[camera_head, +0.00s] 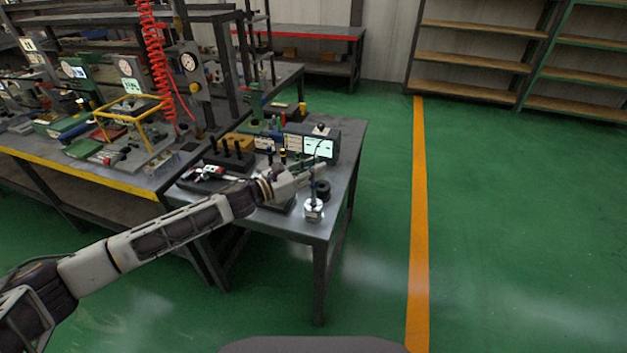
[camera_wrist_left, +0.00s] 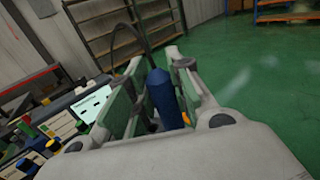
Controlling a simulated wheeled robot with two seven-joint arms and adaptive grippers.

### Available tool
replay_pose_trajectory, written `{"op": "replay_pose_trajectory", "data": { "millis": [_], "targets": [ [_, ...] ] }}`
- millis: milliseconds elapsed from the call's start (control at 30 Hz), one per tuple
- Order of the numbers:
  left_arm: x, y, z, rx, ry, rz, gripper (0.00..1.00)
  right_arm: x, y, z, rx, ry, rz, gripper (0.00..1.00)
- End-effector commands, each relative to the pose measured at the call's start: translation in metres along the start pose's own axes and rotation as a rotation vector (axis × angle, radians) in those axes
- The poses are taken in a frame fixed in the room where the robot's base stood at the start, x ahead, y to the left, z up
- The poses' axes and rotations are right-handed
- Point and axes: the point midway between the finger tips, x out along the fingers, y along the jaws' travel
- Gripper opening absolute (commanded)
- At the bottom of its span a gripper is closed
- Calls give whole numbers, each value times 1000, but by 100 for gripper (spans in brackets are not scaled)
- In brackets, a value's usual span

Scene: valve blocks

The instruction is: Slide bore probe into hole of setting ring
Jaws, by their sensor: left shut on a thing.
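My left gripper (camera_head: 312,174) reaches in from the left over the small grey table's front right part. It is shut on the bore probe, whose blue handle (camera_wrist_left: 164,98) stands between the two fingers in the left wrist view; a dark cable arcs from its top. In the head view the fingers mostly hide the handle. A silver setting ring (camera_head: 314,212) sits near the table's front right corner, below the fingertips. A thin stem shows between the fingertips and the ring; I cannot tell whether its tip is inside the hole. My right gripper is not in view.
A dark round piece (camera_head: 323,191) stands just behind the silver ring. A display box (camera_head: 318,146) with a lit screen is at the back of the table (camera_head: 345,160). A dark rack with black posts (camera_head: 232,158) stands left. Green floor lies open to the right.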

Motion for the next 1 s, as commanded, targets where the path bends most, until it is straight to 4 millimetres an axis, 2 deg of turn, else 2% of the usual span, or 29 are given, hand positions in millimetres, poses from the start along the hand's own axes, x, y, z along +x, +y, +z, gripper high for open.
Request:
{"op": "replay_pose_trajectory", "data": {
  "millis": [267,433,733,1000],
  "targets": [
    [0,0,-22,-4,0,0,0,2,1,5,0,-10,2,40],
    [0,0,-36,-2,0,1,0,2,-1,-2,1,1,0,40],
    [0,0,-37,0,-1,0,0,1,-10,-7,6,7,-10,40],
    [0,0,-39,0,-1,0,0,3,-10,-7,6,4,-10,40]
  ]
}}
